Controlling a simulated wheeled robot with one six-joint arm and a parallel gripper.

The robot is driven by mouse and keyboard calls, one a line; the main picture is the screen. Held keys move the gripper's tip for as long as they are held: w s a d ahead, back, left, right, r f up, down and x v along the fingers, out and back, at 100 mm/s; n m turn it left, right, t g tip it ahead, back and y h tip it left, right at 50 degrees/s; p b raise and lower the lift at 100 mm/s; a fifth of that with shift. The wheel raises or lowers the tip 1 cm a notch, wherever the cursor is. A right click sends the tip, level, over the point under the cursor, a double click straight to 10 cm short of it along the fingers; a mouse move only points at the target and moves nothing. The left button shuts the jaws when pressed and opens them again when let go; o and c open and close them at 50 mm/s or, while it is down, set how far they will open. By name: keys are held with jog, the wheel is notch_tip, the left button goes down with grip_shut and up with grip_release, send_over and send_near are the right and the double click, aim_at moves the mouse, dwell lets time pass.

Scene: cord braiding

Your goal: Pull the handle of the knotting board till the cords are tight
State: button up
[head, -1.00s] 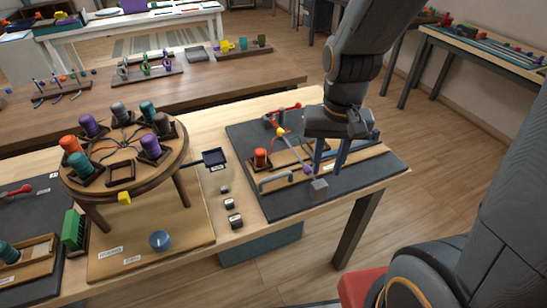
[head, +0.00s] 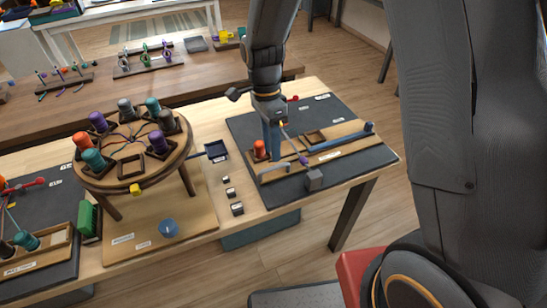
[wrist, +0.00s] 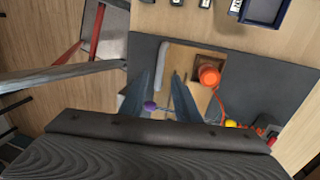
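The knotting board (head: 345,140) is a wooden strip on a dark mat at the table's right end. My gripper (head: 274,158) points down over the board's left part, beside the orange spool (head: 259,149). In the wrist view my gripper's two fingers (wrist: 162,76) stand apart, with the bar's end in line with the gap; contact cannot be told. A pale cord runs to a purple bead (head: 304,160), seen low between the fingers (wrist: 150,105).
A grey block (head: 314,180) sits on the mat's front edge. A round stand with several coloured spools (head: 134,170) is at the left. Small dark blocks (head: 237,208) and a dark tray (head: 217,151) lie between. A red-ended piece (head: 293,98) is behind my gripper.

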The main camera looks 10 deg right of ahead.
jog(key=shift+s+d+f+p, duration=0.1)
jog(key=shift+s+f+p, duration=0.1)
jog(key=shift+f, duration=0.55)
jog(key=shift+s+f+p, duration=0.1)
jog(key=shift+f+p, duration=0.05)
jog(key=shift+f, duration=0.65)
jog(key=shift+s+d+f+p, duration=0.1)
jog(key=shift+s+f+p, duration=0.1)
jog(key=shift+f, duration=0.55)
grip_shut()
